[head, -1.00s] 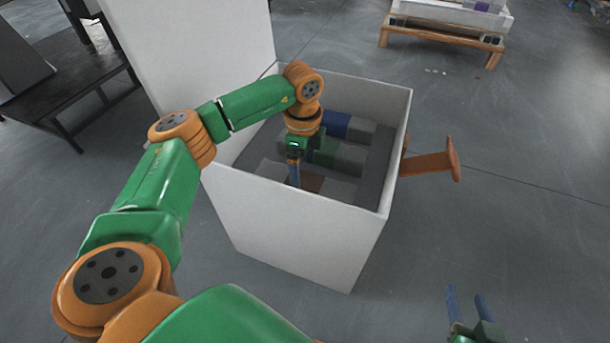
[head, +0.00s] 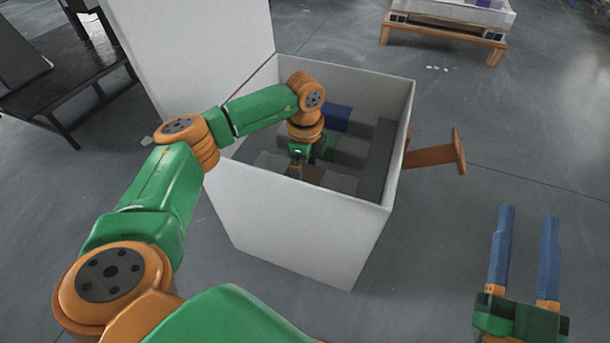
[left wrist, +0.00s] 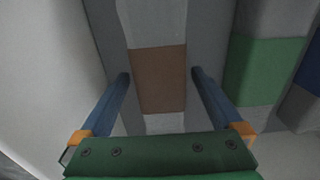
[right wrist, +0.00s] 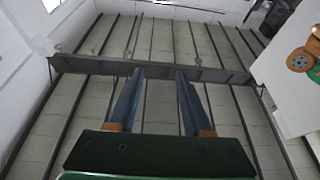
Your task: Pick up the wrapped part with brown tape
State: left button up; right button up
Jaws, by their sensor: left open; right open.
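The wrapped part with brown tape lies in the white box; its brown band (head: 312,175) is partly hidden behind my left gripper in the head view. In the left wrist view the brown band (left wrist: 160,80) sits between grey wrapped ends. My left gripper (left wrist: 161,74) is open inside the box, one blue finger on each side of the part. I cannot tell whether the fingers touch it. My right gripper (head: 528,212) is open and empty, outside the box at the right; its fingers also show in the right wrist view (right wrist: 158,72).
Beside it in the box lie a green-banded part (left wrist: 265,72) and a blue-banded part (head: 337,118). The white box wall (head: 300,220) surrounds them. A brown bracket (head: 435,157) juts out at the right. A black table (head: 70,75) stands far left. Open floor lies right.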

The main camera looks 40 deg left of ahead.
pick_arm(q)
grip_shut()
jog(key=shift+r, duration=0.1)
dwell(0.3)
